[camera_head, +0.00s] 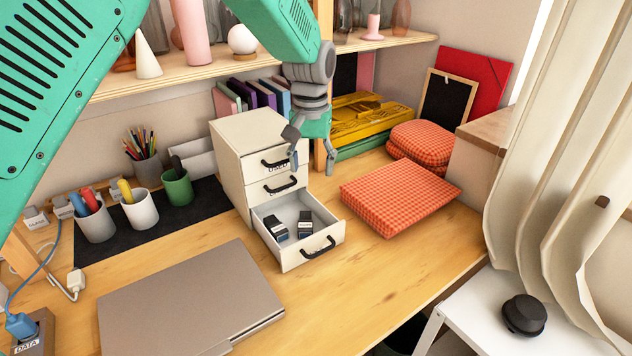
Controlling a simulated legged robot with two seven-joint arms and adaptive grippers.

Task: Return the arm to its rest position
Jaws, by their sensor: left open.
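My left arm is teal and comes in from the upper left. Its gripper (311,172) is open and empty, pointing down, in front of the upper part of a small white drawer unit (228,155). One finger overlaps the top drawer's handle in the picture; I cannot tell if they touch. The bottom drawer (292,262) is pulled out and holds a few small dark boxes (305,225). The upper drawers are shut. My right gripper is not in view.
A closed laptop (190,305) lies at the front left. Cups (141,212) with pens stand behind it. A red checked cushion (395,195) lies right of the drawers. A shelf (180,75) runs above. A curtain (560,150) hangs at right.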

